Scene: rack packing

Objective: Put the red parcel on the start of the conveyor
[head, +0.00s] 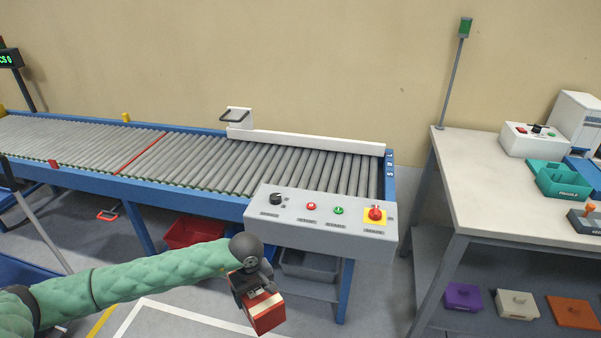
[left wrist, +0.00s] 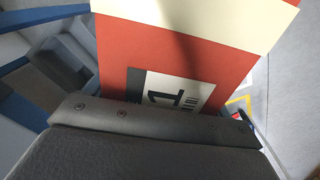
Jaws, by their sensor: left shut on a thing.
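The red parcel (head: 266,314) has a cream band across it and hangs in my left gripper (head: 250,286), low in front of the conveyor. In the left wrist view the red parcel (left wrist: 120,60) fills the upper middle, with a white printed label above the gripper edge. The left gripper is shut on it. The conveyor (head: 310,168) is a bed of grey rollers in a blue frame, running from the right end to the far left. The parcel is below and in front of the control panel, apart from the rollers. My right gripper is not in view.
A grey control panel (head: 325,232) with a knob and buttons juts from the conveyor's near side. A white guide rail (head: 320,142) lines the back edge. The rollers are empty. A workbench (head: 490,190) with trays stands at right. Red (head: 195,232) and grey (head: 310,266) bins sit below.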

